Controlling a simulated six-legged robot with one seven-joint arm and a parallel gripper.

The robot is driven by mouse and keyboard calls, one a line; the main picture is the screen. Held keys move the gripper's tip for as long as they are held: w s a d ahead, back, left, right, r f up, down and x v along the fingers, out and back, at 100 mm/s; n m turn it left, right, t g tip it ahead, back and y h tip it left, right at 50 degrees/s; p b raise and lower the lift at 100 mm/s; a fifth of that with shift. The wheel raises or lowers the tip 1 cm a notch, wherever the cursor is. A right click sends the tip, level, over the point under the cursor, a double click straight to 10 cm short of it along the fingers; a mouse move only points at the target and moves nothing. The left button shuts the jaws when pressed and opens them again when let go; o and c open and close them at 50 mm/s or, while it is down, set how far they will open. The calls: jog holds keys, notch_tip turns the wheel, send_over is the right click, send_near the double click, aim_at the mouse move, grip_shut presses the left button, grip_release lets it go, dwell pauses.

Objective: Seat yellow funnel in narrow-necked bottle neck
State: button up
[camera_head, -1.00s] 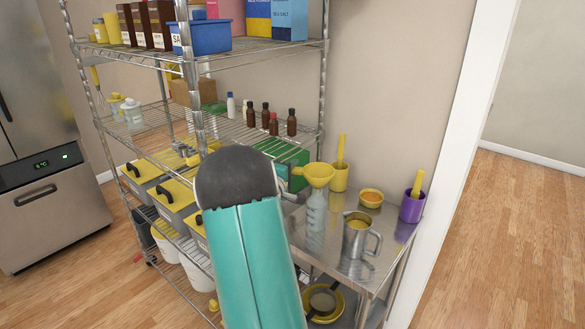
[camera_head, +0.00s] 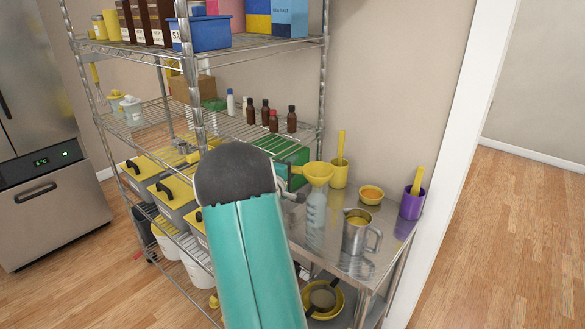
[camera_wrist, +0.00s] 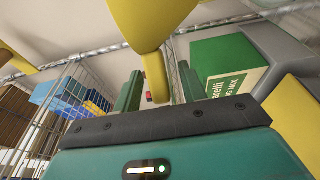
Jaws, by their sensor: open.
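The yellow funnel (camera_head: 318,171) is upright, mouth up, above the translucent narrow-necked bottle (camera_head: 316,208) on the metal table. Its spout lines up with the bottle's neck in the head view, but I cannot tell how deep it sits. In the wrist view the funnel (camera_wrist: 158,22) is large at the top, and its narrow part shows between my green fingers. My gripper (camera_wrist: 159,72) is open, with a visible gap between each finger and the funnel. In the head view my arm mostly hides the gripper. The bottle cannot be made out in the wrist view.
A metal jug (camera_head: 358,232) stands right of the bottle. A yellow cup (camera_head: 339,174), an orange-filled bowl (camera_head: 371,194) and a purple cup (camera_head: 411,206) stand behind on the table. A green box (camera_head: 290,152) is close behind my gripper. The wire shelf (camera_head: 322,100) stands left.

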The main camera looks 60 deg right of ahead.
jog(key=s+a, duration=0.1)
jog(key=a, duration=1.2)
jog(key=shift+a, duration=0.3)
